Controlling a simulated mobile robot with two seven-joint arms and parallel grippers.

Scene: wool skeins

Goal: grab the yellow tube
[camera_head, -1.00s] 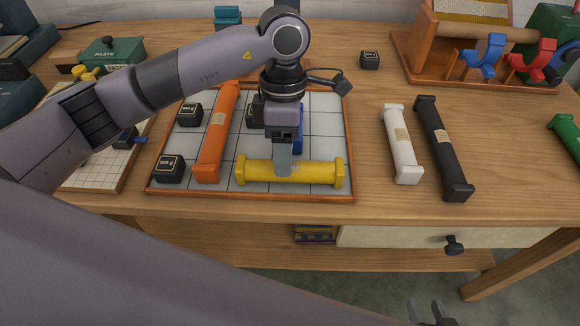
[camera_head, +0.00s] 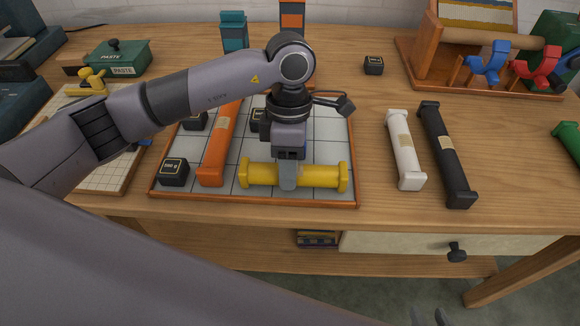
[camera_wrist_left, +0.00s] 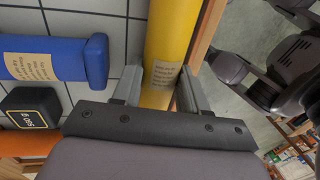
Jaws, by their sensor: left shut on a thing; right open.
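The yellow tube (camera_head: 320,176) lies crosswise near the front edge of the gridded tray (camera_head: 256,202). My left gripper (camera_head: 288,180) points down over the tube's middle and is shut on it. In the left wrist view the yellow tube (camera_wrist_left: 168,45) passes between the two fingers (camera_wrist_left: 160,90), with its paper label between them. No clear gap shows between tube and tray. My right gripper (camera_head: 430,317) is open and only its tips show, at the bottom edge of the head view.
An orange tube (camera_head: 215,155) and black weights (camera_head: 173,172) share the tray. A blue tube (camera_wrist_left: 45,58) lies close left of the gripper in the wrist view. White (camera_head: 405,150) and black (camera_head: 446,155) tubes lie right of the tray, with bare table between.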

